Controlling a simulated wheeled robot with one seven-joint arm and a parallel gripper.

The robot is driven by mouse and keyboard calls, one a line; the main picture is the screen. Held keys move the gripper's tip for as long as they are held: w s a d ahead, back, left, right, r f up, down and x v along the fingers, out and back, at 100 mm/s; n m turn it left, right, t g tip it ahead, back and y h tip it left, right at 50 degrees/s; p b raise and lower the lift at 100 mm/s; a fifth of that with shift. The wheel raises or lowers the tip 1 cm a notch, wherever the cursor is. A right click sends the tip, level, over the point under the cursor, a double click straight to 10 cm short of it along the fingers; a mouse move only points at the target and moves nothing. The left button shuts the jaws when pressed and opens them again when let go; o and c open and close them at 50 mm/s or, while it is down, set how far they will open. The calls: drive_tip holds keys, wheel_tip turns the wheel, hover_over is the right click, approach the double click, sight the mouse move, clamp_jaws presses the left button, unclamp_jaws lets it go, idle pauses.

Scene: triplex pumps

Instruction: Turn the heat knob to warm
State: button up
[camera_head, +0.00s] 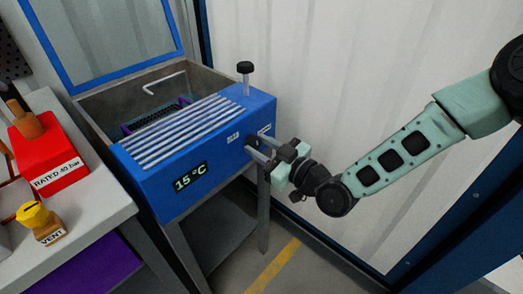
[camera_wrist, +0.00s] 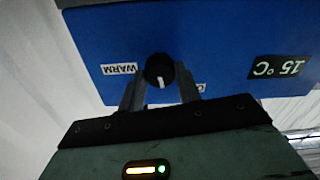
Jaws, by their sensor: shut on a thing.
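The heat knob (camera_wrist: 159,67) is a round black knob on the front of the blue bath unit (camera_head: 222,165). Its white mark points down in the wrist view, between the two labels. The WARM label (camera_wrist: 118,69) is left of the knob and upside down there. A second label (camera_wrist: 201,87) on the right is mostly hidden by a finger. My gripper (camera_wrist: 160,82) has its two fingers on either side of the knob, shut on it. In the head view my gripper (camera_head: 257,148) reaches the unit's front from the right. The display (camera_head: 190,177) reads 15 °C.
The unit's lid (camera_head: 100,35) is raised over an open basin with a rack. A black-capped stem (camera_head: 245,70) stands on top near the knob. A bench with a red block (camera_head: 48,150) and a VENT piece (camera_head: 40,222) is at left. A pale wall is close behind.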

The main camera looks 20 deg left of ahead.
drive_tip(key=m+b, duration=0.1)
drive_tip(key=m, duration=0.3)
drive_tip(key=shift+f+m, duration=0.1)
drive_tip(key=shift+m, duration=0.2)
drive_tip(key=m+b, duration=0.1)
drive_tip(key=m, duration=0.4)
drive_tip(key=m+b, duration=0.1)
drive_tip(key=m, duration=0.5)
drive_tip(key=shift+w, duration=0.1)
drive_tip(key=m+b, duration=0.1)
drive_tip(key=m, duration=0.3)
drive_tip(key=shift+m, duration=0.3)
drive_tip(key=o, duration=1)
drive_tip(key=shift+c, duration=0.2)
drive_tip(key=shift+d, duration=0.15)
drive_tip(key=v, duration=1.7)
